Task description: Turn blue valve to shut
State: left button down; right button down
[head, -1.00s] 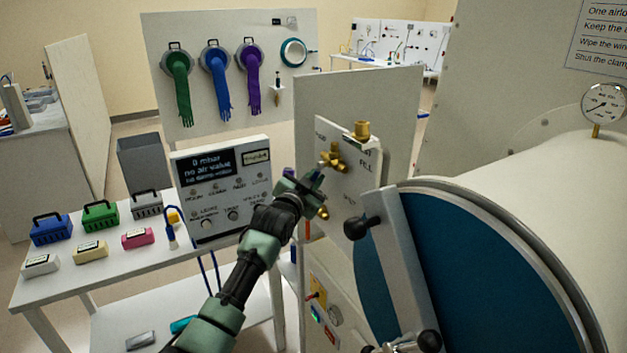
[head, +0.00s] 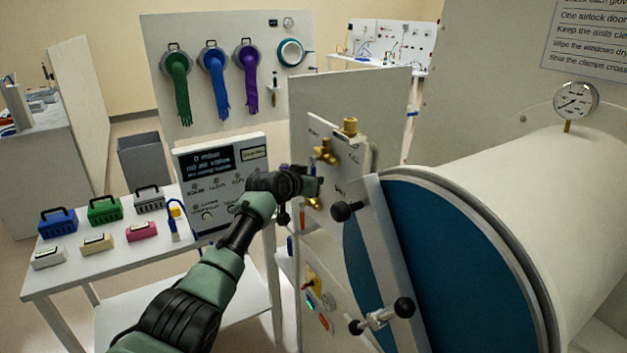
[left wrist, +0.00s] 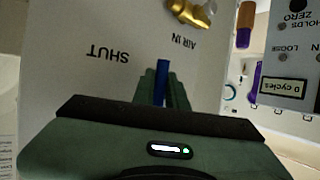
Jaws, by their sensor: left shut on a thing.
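The blue valve lever (left wrist: 161,80) shows in the left wrist view as a narrow blue bar between the fingers of my left gripper (left wrist: 163,88). The gripper is shut on it. The lever's pivot is hidden behind the gripper. The upside-down word SHUT is printed on the white valve panel (left wrist: 70,90), to the left of the lever in this view. In the head view my left gripper (head: 312,186) is at the panel's face, below an upper brass fitting (head: 325,152) and just above a lower brass fitting (head: 313,204). My right gripper is not in view.
A round blue door (head: 440,260) with a pale clamp bar (head: 388,240) and black knobs stands close right of the panel. A display box (head: 222,185) and small cases stand on the white table (head: 60,285) at left. A gauge (head: 576,100) tops the chamber.

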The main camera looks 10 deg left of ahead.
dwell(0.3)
pick_arm(q)
jog(key=c, duration=1.5)
grip_release()
jog(key=shift+c, duration=0.2)
jog(key=shift+o, duration=0.5)
jog(key=b+v, duration=0.1)
jog(key=v, duration=0.6)
jog(key=shift+s+a+b, duration=0.15)
jog(key=shift+s+b, duration=0.15)
jog(key=shift+b, duration=0.1)
jog(key=shift+r, duration=0.15)
